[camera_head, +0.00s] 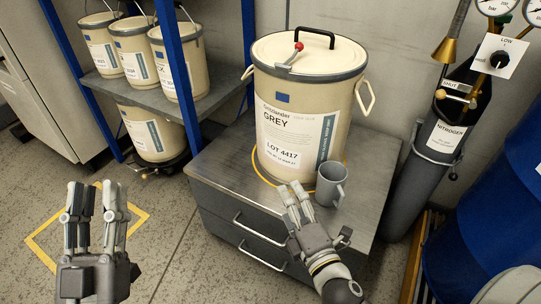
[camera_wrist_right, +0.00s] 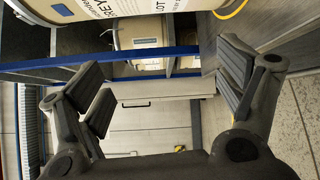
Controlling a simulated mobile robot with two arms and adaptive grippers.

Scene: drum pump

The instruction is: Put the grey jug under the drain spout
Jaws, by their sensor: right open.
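The grey jug (camera_head: 331,184) stands upright on the metal cabinet top (camera_head: 372,165), at the front right of a cream drum labelled GREY (camera_head: 300,110). My right gripper (camera_head: 293,192) is open and empty, just left of the jug in the head view. I cannot tell whether it touches the jug. The right wrist view shows its fingers (camera_wrist_right: 160,82) apart, with no jug in sight. My left gripper (camera_head: 96,195) is open and empty above the floor at the left. I cannot make out a drain spout on the GREY drum; its lower front is partly hidden.
A blue-framed shelf (camera_head: 180,60) with several cream drums stands at the left. A grey nitrogen cylinder (camera_head: 432,165) and a blue drum (camera_head: 490,220) stand at the right. The cabinet has drawer handles (camera_head: 258,228) in front. A yellow square marks the floor at left.

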